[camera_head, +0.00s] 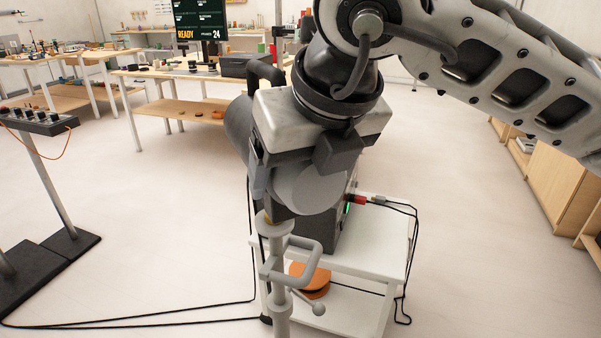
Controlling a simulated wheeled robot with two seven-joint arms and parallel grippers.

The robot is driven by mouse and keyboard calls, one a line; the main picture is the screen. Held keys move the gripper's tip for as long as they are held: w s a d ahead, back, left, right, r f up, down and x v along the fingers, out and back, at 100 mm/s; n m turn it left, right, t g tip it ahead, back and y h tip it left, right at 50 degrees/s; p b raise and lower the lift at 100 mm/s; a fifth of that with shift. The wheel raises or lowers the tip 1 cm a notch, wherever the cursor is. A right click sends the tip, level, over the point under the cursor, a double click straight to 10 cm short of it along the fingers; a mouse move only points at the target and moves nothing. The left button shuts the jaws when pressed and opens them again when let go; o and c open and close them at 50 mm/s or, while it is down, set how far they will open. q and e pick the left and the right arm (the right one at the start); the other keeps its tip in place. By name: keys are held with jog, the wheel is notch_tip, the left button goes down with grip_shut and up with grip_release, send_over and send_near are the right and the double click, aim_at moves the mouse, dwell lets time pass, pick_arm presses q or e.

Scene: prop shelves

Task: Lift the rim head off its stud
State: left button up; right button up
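My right arm comes in from the upper right and its gripper (298,168) points down over the top of a light stand (279,265). A dark finger block shows on the right of a grey rounded body, and a narrow grey piece on its left. The fingertips are hard to make out, so I cannot tell whether they close on anything. The rim head (237,122) seems to be the dark rounded housing behind the gripper, mostly hidden. The stud joint is hidden too. The stand's grey pole has a looped bracket and a small knob. My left gripper is not in view.
A white cart (380,255) stands just behind the stand, with a dark box, a red plug (357,200) and orange discs (311,281). Black cables (150,322) run across the floor. A control post stands at left, worktables behind. Floor at left is otherwise clear.

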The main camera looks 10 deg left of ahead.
jog(key=shift+w+r, duration=0.1)
jog(key=shift+r, duration=0.2)
jog(key=shift+r, duration=1.2)
jog(key=shift+r, duration=0.1)
jog(key=shift+r+p, duration=1)
jog(key=shift+r, duration=0.9)
